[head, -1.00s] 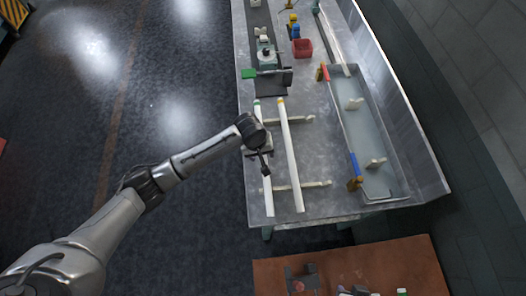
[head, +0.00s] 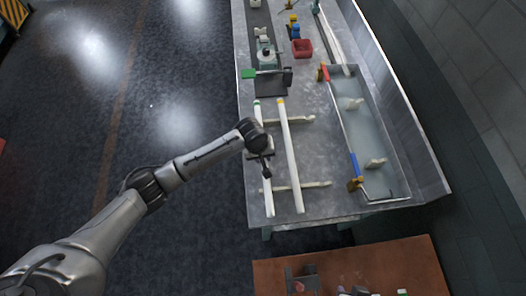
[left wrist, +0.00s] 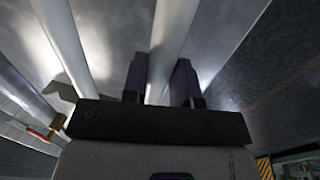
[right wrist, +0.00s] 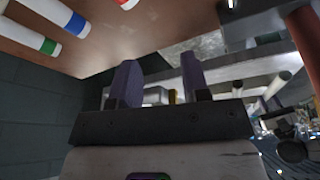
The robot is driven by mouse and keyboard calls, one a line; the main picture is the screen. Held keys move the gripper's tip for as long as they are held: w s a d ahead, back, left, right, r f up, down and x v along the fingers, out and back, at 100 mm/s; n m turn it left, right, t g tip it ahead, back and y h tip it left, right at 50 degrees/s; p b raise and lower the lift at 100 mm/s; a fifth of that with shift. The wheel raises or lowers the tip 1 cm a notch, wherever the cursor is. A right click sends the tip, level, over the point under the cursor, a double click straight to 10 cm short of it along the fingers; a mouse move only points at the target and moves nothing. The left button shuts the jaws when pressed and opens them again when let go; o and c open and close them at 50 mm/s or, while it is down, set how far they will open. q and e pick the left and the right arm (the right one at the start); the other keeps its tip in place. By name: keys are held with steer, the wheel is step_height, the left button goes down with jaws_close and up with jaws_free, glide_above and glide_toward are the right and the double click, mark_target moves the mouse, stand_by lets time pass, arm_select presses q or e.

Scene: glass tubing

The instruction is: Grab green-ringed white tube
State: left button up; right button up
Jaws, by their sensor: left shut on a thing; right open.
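The green-ringed white tube (head: 268,202) lies lengthwise along the left edge of the metal bench, its green ring at the far end. My left gripper (head: 264,160) is over the middle of this tube. In the left wrist view the fingers (left wrist: 160,82) stand on either side of the white tube (left wrist: 172,30) and are shut on it; its ring is out of that view. My right gripper (right wrist: 160,82) is open, with nothing between its fingers in the right wrist view. It is not seen in the head view.
A yellow-ringed white tube (head: 291,165) lies beside it to the right, across light supports (head: 312,186). A grey tray (head: 374,130), a red bin (head: 302,48) and a dark device (head: 270,83) are on the bench. A brown table (head: 350,262) stands nearer.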

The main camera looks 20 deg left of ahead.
arm_select(q)
steer(key=shift+c, duration=0.6)
